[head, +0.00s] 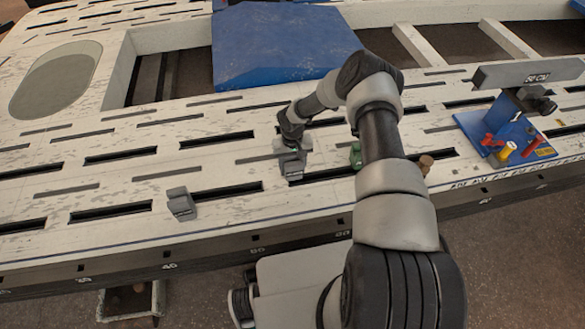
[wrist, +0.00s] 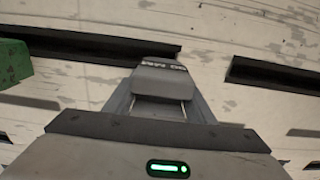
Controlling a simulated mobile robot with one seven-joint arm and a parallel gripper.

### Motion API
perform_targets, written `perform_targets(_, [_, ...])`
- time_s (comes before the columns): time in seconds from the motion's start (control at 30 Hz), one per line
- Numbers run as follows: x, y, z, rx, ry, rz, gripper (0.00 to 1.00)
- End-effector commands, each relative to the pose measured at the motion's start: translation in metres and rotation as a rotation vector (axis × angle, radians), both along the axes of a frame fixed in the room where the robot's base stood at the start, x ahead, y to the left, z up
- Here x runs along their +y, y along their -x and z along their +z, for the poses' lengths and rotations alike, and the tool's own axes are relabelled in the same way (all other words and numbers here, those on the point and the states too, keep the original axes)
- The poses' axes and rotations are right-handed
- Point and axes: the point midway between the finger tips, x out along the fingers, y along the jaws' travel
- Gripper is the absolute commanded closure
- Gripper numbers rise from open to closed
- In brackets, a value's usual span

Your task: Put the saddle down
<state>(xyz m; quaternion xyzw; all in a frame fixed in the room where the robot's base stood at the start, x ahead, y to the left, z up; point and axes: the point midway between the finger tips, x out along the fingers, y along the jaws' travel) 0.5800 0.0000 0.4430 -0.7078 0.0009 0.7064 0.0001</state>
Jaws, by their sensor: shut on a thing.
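In the head view the saddle is hard to tell from the gripper. A similar grey block (head: 181,203) sits on the bench to the left, beside a slot end.
A green block (head: 355,155) is close on the right, partly behind my arm; it also shows in the wrist view (wrist: 14,62). A brown knob (head: 426,162) and a blue stand (head: 522,130) are farther right. A blue slab (head: 280,50) lies behind. The bench between slots at left is mostly free.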

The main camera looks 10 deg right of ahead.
Motion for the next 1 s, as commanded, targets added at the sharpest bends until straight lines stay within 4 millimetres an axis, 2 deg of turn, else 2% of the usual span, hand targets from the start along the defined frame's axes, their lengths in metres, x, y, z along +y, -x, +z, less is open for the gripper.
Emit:
perform_targets(0.23, [0.0, 0.0, -0.004, -0.001, 0.0, 0.001, 0.87])
perform_targets(0.27, [0.0, 0.0, -0.003, 0.001, 0.0, 0.001, 0.47])
perform_targets(0.37, [0.0, 0.0, -0.003, 0.001, 0.0, 0.001, 0.31])
perform_targets(0.63, [0.0, 0.0, -0.002, 0.001, 0.0, 0.0, 0.31])
perform_targets(0.77, [0.0, 0.0, 0.006, 0.0, 0.0, 0.001, 0.31])
perform_targets(1.0, [0.0, -0.001, 0.054, -0.002, 0.002, 0.001, 0.31])
